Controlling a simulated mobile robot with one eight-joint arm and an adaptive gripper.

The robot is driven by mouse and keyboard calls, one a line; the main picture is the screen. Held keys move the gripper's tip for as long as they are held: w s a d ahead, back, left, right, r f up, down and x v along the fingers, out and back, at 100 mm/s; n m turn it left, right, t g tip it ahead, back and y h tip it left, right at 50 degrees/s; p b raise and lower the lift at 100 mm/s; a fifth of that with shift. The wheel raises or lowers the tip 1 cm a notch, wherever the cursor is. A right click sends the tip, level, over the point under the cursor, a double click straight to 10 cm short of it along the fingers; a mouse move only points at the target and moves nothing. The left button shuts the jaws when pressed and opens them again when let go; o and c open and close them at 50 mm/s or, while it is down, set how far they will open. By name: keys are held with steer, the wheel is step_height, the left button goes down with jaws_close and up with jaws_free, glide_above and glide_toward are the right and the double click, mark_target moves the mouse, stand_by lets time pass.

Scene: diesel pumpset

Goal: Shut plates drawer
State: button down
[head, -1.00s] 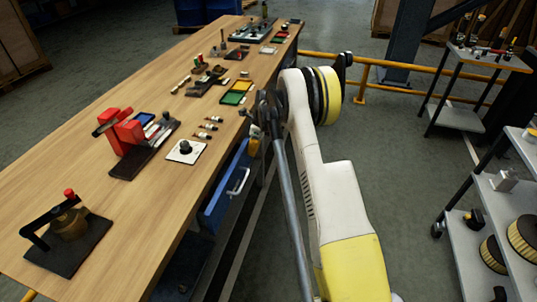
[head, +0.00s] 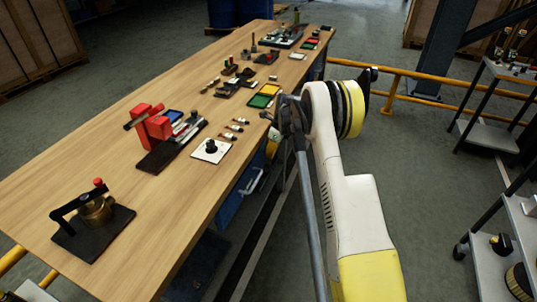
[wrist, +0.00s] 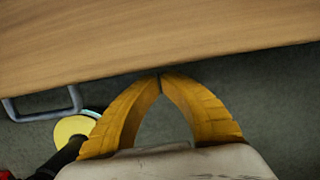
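A blue drawer front (head: 232,203) with a pale metal handle (head: 252,180) shows under the bench's right edge in the head view. The front lies close to the bench edge, partly under the top; whether it is fully flush I cannot tell. No label is readable. In the wrist view the grey handle (wrist: 42,103) sticks out past the bench edge at left. My gripper (wrist: 160,77) has its two yellow fingertips together, with nothing between them, at the bench edge to the right of the handle.
The wooden bench (head: 110,160) holds a brass fixture (head: 95,209), a red vise-like fixture (head: 158,127), a white plate with a black knob (head: 211,149) and green and yellow trays (head: 266,93). A yellow rail (head: 415,78) and shelves (head: 515,225) stand right, beyond open floor.

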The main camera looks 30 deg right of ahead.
steer(key=s+d+r+p, duration=0.2)
steer(key=r, duration=0.3)
steer(key=s+d+r+p, duration=0.2)
steer(key=r, duration=0.3)
steer(key=s+a+r+n+t+h, duration=0.1)
steer(key=s+a+r+n, duration=0.65)
steer(key=r, duration=0.25)
steer(key=s+a+r+n+t, duration=0.1)
steer(key=s+a+r+n, duration=0.5)
steer(key=a+r, duration=0.4)
steer(key=s+a+n+t, duration=0.1)
steer(key=s+a+n, duration=0.3)
steer(key=s+n, duration=0.3)
steer(key=s+a+n+t, duration=0.2)
steer(key=s+a+n, duration=0.2)
steer(key=s, duration=0.9)
steer(key=n, duration=0.3)
steer(key=shift+s+h, duration=0.4)
